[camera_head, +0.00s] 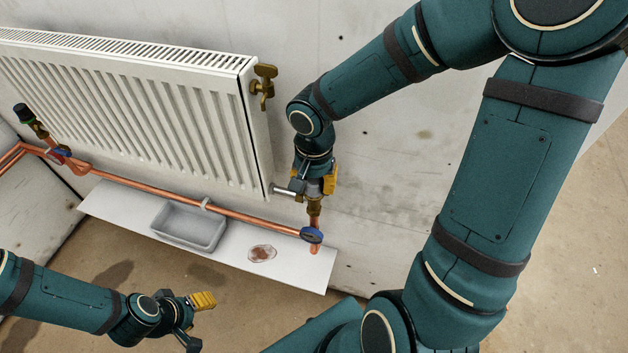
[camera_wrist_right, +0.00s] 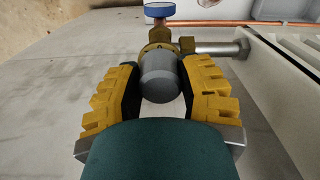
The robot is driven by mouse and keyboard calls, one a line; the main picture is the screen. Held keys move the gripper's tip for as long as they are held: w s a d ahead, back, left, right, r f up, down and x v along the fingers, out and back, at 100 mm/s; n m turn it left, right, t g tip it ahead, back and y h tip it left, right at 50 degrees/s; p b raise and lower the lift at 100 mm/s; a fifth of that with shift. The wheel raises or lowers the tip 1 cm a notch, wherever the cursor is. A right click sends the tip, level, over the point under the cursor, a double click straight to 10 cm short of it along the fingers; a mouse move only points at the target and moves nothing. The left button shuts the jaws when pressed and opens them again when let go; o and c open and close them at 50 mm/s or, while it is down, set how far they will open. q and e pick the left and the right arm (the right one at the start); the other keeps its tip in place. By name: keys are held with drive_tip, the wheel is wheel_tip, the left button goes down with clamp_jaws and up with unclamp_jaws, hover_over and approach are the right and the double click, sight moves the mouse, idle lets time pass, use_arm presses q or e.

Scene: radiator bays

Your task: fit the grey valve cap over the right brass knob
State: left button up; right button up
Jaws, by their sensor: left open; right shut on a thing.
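The grey valve cap (camera_wrist_right: 160,78) is between the yellow-padded fingers of my right gripper (camera_wrist_right: 158,92) in the right wrist view. Its far end meets or overlaps the brass valve body (camera_wrist_right: 157,50); I cannot tell how deep it sits over the knob, which is hidden. In the head view my right gripper (camera_head: 316,186) points down at the brass valve (camera_head: 314,207) by the radiator's lower right corner. There the fingers mostly hide the cap. My left gripper (camera_head: 196,322) is open and empty at lower left, over the floor.
The white radiator (camera_head: 130,100) hangs left of my right gripper, with a brass fitting (camera_head: 263,85) at its top right. A copper pipe (camera_head: 150,188) runs below it. A white board (camera_head: 290,268) carries a grey tray (camera_head: 188,227) and a brownish patch (camera_head: 262,253).

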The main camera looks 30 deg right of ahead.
drive_tip(key=shift+f, duration=0.2)
drive_tip(key=o, duration=1.4)
drive_tip(key=shift+c, duration=0.2)
drive_tip(key=shift+r+p, duration=1.7)
drive_tip(key=shift+r, duration=0.75)
